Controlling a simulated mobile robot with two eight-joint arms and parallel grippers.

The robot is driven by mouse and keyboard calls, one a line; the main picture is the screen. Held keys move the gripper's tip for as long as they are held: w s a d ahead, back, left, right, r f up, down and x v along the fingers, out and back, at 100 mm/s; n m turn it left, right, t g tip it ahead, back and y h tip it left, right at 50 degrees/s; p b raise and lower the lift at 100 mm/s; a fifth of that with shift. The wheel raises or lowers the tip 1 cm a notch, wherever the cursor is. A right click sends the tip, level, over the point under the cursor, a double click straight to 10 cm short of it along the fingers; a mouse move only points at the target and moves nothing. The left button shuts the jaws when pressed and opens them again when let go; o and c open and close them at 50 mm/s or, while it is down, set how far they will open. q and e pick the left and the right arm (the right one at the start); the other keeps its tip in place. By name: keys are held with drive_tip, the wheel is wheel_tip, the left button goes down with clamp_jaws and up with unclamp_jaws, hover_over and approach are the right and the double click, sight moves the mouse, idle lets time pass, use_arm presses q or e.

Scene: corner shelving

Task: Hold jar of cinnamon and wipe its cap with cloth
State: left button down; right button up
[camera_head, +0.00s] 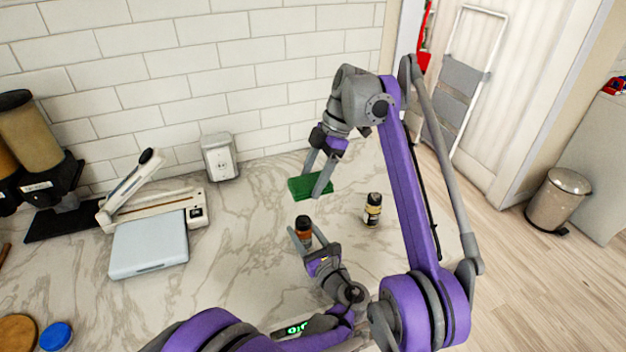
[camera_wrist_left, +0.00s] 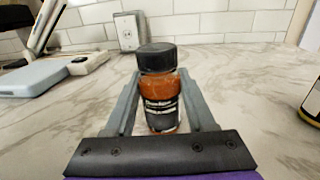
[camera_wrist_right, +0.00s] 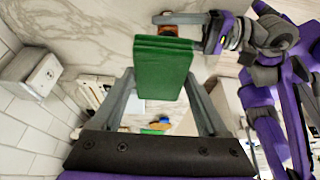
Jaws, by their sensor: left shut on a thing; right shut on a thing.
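The jar of cinnamon (camera_head: 304,232) has a black cap and orange-brown contents and stands upright. My left gripper (camera_head: 303,238) is shut on it; the left wrist view shows the jar (camera_wrist_left: 160,92) between the two fingers, with its cap (camera_wrist_left: 157,56) above them. The cloth (camera_head: 311,187) is a green folded block. My right gripper (camera_head: 318,178) is shut on the cloth and holds it above the jar, apart from the cap. The right wrist view shows the cloth (camera_wrist_right: 162,68) between the fingers.
A second jar with a black cap (camera_head: 373,209) stands on the marble counter to the right. The counter around the cinnamon jar is clear.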

use_arm(q)
drive_tip(key=shift+c, duration=0.8)
unclamp_jaws()
drive_tip(key=v, duration=1.2)
